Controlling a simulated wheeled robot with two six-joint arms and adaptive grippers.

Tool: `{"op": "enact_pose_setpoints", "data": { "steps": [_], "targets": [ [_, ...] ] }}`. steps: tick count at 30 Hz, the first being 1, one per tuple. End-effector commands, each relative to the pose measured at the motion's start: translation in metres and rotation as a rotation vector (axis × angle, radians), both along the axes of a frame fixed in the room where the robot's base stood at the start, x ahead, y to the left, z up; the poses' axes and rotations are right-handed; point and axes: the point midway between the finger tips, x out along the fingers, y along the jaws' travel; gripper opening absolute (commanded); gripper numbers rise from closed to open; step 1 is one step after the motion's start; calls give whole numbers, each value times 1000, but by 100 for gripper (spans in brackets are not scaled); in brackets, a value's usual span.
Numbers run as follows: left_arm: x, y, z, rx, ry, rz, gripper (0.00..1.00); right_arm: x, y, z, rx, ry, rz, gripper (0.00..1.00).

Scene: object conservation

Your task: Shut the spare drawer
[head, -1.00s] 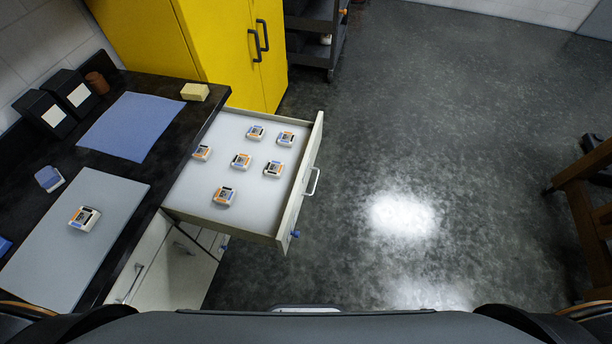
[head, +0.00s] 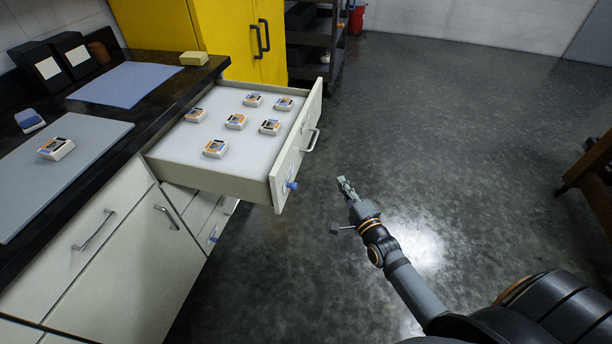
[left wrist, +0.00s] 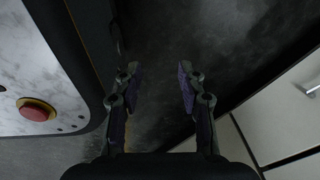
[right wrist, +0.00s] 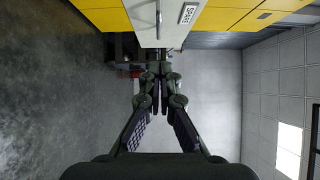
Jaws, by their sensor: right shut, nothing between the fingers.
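The spare drawer (head: 250,177) stands pulled out from the counter in the head view, with several small white, orange and blue modules (head: 236,121) lying on its pale floor. Its front has a grey handle (head: 311,140) and a blue piece (head: 292,186) near the lower corner. In the right wrist view the drawer front (right wrist: 173,30) shows at the top, with an upside-down label. My right gripper (head: 343,182) is shut and empty, out in front of the drawer and apart from it. My left gripper (left wrist: 157,80) shows only in the left wrist view, open and empty.
The dark counter (head: 150,119) carries a grey mat (head: 90,140) with one module, a blue cloth (head: 125,85) and black boxes. A yellow cabinet (head: 222,40) and a dark shelf cart stand behind. Open floor lies right of the drawer; a wooden piece (head: 600,170) stands far right.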

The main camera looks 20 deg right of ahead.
Motion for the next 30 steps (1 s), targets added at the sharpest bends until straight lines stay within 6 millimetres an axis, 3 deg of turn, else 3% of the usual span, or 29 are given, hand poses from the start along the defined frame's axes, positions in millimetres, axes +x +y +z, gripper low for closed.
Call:
{"op": "enact_pose_setpoints", "data": {
  "steps": [5, 8, 17, 22, 24, 30],
  "targets": [
    [11, -1, -3, 0, -7, 0, 40, 11, 0, 0, -3, 0, 0, 0],
    [17, 0, -6, 1, -4, 1, 40, 29, 1, -1, -3, -1, -2, 0],
    [83, -2, -9, 0, -27, 0, 40, 77, 3, -4, -4, 0, -1, 0],
    [118, -5, 1, -1, -40, -1, 40, 103, 4, -4, -4, 0, -1, 0],
    [127, -9, 13, -7, -38, 0, 40, 108, 12, -1, 0, 2, -2, 0],
    [143, -16, 35, -17, -32, 2, 40, 122, 28, 2, -4, 3, -3, 0]
  ]
}}
